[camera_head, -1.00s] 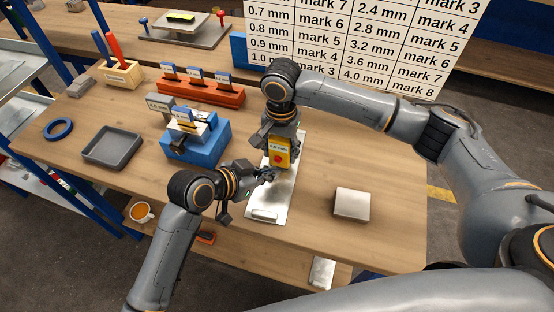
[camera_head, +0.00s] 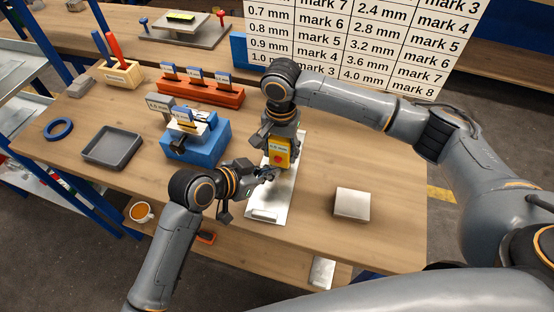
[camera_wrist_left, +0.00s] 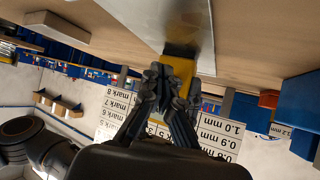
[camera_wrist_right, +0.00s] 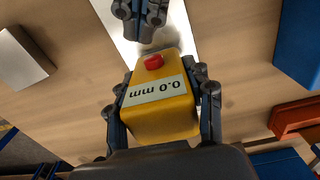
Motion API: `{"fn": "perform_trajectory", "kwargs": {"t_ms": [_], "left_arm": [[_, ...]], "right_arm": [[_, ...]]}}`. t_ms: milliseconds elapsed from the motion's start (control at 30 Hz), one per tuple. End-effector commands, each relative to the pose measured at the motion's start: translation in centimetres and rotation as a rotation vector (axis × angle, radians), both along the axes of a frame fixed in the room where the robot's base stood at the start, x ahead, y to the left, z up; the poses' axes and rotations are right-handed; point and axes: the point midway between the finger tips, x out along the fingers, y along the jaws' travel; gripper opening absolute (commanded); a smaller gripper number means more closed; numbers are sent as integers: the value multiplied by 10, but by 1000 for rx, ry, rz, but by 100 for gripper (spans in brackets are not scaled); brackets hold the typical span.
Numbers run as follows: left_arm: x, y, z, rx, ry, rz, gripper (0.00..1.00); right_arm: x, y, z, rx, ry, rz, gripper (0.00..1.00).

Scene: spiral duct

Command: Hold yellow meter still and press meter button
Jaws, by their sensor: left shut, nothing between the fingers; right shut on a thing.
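The yellow meter (camera_head: 279,152) stands on a shiny metal plate (camera_head: 268,197). In the right wrist view the meter (camera_wrist_right: 160,105) shows a red button (camera_wrist_right: 154,62) and a label reading 0.0 mm. My right gripper (camera_head: 277,137) is shut on the meter; its fingers lie along both sides in the right wrist view (camera_wrist_right: 163,90). My left gripper (camera_head: 270,174) is shut and empty, just in front of the meter's button side. In the left wrist view its closed fingertips (camera_wrist_left: 164,72) overlap the meter (camera_wrist_left: 181,60); I cannot tell whether they touch it.
A blue block fixture (camera_head: 196,142) and an orange rack (camera_head: 199,88) stand to the left. A grey tray (camera_head: 111,147) and a blue ring (camera_head: 58,129) lie farther left. A metal block (camera_head: 352,204) sits at right. An orange-filled cup (camera_head: 141,212) is near the front edge.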

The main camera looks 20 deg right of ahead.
Motion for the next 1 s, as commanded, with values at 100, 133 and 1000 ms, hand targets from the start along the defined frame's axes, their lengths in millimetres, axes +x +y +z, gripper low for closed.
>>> {"fn": "perform_trajectory", "kwargs": {"t_ms": [100,133,1000], "left_arm": [[0,0,0,0,0,0,0],[0,0,0,0,0,0,0],[7,-5,0,0,1,1,0]], "right_arm": [[0,0,0,0,0,0,12],[0,0,0,0,0,0,12],[0,0,0,0,0,0,12]]}}
